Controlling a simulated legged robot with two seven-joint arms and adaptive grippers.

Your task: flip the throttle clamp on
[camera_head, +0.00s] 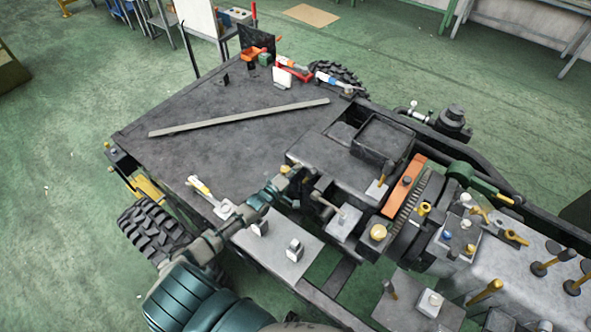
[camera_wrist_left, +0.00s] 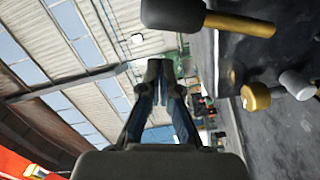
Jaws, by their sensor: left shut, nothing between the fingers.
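The chassis carries several levers and knobs, and I cannot tell for certain which one is the throttle clamp. A small grey block with a lever (camera_head: 345,219) stands just right of my left gripper (camera_head: 304,184). The gripper reaches in from the lower left over the chassis, and its fingertips are hard to make out in the head view. In the left wrist view, the left gripper (camera_wrist_left: 160,68) has its fingers together and empty. A black-ended lever with a gold shaft (camera_wrist_left: 240,24) shows at the top right there. My right gripper is out of view.
A gold knob (camera_wrist_left: 256,96) and a white-capped knob (camera_wrist_left: 297,84) show in the wrist view. A black box (camera_head: 382,140) and an orange bar (camera_head: 404,186) stand right of the gripper. A long grey bar (camera_head: 240,117) lies on the open dark deck (camera_head: 200,155).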

